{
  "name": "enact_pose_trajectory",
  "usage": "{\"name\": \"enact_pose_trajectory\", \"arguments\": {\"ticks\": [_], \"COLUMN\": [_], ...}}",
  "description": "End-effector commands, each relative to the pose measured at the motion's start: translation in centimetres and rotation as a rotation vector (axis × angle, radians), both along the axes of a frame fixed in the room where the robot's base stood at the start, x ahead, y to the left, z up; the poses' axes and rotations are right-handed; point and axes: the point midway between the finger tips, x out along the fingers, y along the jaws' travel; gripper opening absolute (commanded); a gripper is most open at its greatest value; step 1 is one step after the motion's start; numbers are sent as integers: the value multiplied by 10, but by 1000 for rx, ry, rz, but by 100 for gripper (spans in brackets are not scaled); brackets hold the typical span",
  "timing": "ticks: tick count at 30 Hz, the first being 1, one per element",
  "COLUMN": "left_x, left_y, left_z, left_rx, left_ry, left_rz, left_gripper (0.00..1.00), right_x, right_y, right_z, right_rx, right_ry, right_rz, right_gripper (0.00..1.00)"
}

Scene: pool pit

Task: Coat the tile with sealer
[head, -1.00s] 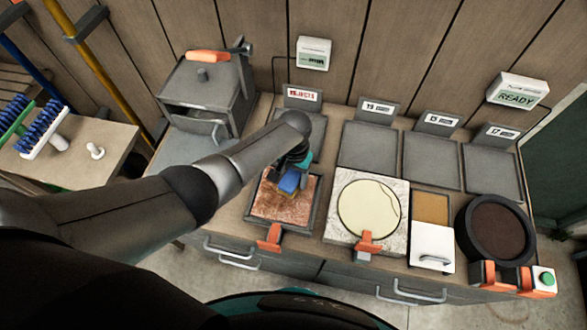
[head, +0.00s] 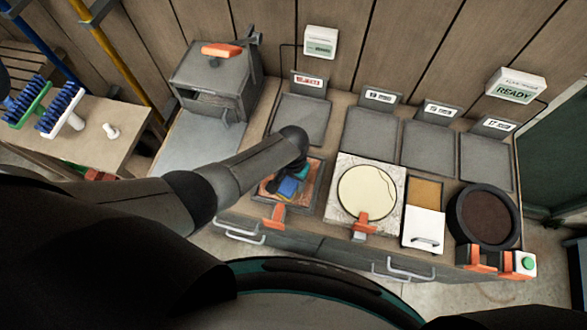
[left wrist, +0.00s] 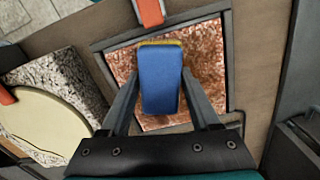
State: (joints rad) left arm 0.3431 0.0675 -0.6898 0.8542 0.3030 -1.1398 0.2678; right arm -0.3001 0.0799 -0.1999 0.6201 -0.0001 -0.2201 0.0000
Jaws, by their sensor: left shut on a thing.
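The tile (left wrist: 207,68) is a mottled reddish-brown square lying in a dark frame on the bench; it also shows in the head view (head: 312,180). My left gripper (left wrist: 158,88) is shut on a blue block with a yellowish pad edge (left wrist: 160,75), a sponge-like applicator. The block is over the tile and hides its middle; I cannot tell whether it touches. In the head view the blue block (head: 289,187) shows below my left wrist. My right gripper is not in view.
Right of the tile are a stone slab with a round cream disc (head: 366,192), a box with a white lid (head: 423,230) and a round dark-filled pan (head: 487,218). Grey trays (head: 370,133) line the back. A grey lidded box (head: 212,85) stands left. Orange clamps (head: 275,215) sit at the front edge.

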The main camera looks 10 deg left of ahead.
Motion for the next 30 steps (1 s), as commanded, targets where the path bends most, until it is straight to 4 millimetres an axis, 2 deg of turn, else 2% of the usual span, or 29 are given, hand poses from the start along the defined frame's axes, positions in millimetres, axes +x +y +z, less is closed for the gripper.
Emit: {"name": "enact_pose_trajectory", "arguments": {"ticks": [1, 8, 18, 23, 30], "left_x": [-10, -16, -47, -51, -52], "left_y": [2, 1, 2, 0, -18], "left_z": [0, -1, 2, 0, 1], "left_rx": [3, 2, 3, 1, -3], "left_ry": [14, 10, 21, 18, 19], "left_rz": [1, 1, 2, 0, -2], "left_gripper": [0, 0, 0, 0, 0], "right_x": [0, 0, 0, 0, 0], "right_y": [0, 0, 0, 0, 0], "right_z": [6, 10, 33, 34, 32], "right_rx": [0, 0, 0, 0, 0], "right_ry": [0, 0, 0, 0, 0], "right_rz": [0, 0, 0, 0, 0], "right_gripper": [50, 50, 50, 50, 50]}}
